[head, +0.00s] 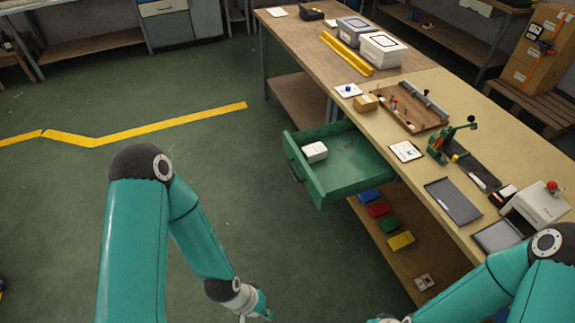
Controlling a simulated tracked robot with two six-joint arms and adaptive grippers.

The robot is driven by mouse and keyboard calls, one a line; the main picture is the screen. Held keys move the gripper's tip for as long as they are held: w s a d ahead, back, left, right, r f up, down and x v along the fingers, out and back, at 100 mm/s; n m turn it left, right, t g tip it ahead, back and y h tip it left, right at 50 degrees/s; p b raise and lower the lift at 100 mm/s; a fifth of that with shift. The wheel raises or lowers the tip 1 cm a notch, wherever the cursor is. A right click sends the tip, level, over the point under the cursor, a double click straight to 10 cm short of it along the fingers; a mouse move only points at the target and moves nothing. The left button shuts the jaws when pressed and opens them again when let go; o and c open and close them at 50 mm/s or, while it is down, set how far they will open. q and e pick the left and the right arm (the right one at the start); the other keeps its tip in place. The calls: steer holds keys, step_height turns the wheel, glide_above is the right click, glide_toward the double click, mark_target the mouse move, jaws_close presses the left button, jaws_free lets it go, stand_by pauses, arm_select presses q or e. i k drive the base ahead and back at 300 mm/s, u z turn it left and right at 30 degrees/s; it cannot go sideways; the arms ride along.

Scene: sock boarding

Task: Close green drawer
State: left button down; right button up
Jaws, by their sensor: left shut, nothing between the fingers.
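The green drawer (340,185) hangs open from the side of the workbench, pulled out to the left over the floor. A small white box (314,152) lies inside it near its front left corner. The drawer's handle (294,173) is on its outer left face. My left gripper (257,315) is at the bottom edge of the view, below and left of the drawer and well apart from it. It is shut and empty, and partly cut off by the frame. My right arm comes in at the lower right; its gripper is out of view.
The workbench (468,100) carries a wooden tray (412,113), a green press (445,142) and a grey plate (453,201). Coloured bins (400,241) sit on the lower shelf under the drawer. The green floor left of the drawer is clear.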

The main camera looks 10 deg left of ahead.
mark_target(352, 165)
steer(key=i, duration=0.85)
steer(key=u, duration=0.05)
